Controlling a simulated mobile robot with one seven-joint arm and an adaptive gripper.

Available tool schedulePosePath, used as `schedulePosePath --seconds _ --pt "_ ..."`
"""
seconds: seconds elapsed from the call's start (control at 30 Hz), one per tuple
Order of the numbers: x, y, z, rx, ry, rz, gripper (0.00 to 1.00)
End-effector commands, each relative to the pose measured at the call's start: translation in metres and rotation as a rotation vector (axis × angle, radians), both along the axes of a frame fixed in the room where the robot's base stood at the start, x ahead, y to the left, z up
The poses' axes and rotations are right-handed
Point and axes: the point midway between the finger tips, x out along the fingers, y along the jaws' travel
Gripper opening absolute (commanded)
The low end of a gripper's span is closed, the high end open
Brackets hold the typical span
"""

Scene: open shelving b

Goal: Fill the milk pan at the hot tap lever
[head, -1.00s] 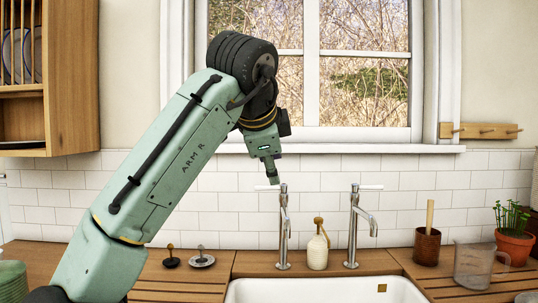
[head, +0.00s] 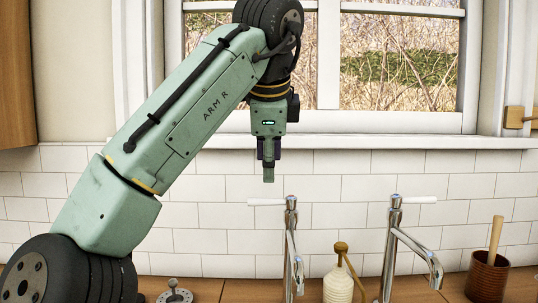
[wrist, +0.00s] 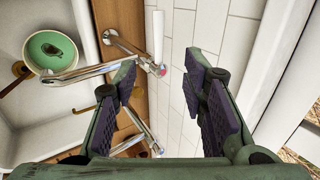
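The hot tap (head: 291,245) is the left of two chrome taps. Its white lever (head: 266,202) points left; in the wrist view the lever (wrist: 158,35) has a red mark at its base. A round green pan (wrist: 33,55), seemingly the milk pan, sits in the white sink near the hot tap's spout (wrist: 85,73). A dark patch shows inside it; whether it holds water I cannot tell. My gripper (head: 268,178) points down above and slightly left of the hot tap. Its fingers (wrist: 168,92) are apart with nothing between them, clear of the lever.
The second tap (head: 390,250) stands to the right, its lever pointing right. A cream soap bottle (head: 338,288) stands between the taps. A brown pot (head: 487,277) is further right. The tiled wall (head: 345,186) and window sill (head: 400,142) are close behind my gripper.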

Motion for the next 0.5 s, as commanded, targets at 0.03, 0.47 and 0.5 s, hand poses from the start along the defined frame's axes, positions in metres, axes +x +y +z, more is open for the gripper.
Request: schedulePosePath --seconds 0.03,0.47,0.5 --pt "0.002 0.0 -0.004 0.0 0.001 -0.001 0.39" --pt "0.042 0.001 -0.062 0.0 0.001 0.001 0.39" --pt "0.045 0.001 -0.067 0.0 0.002 0.0 0.39"
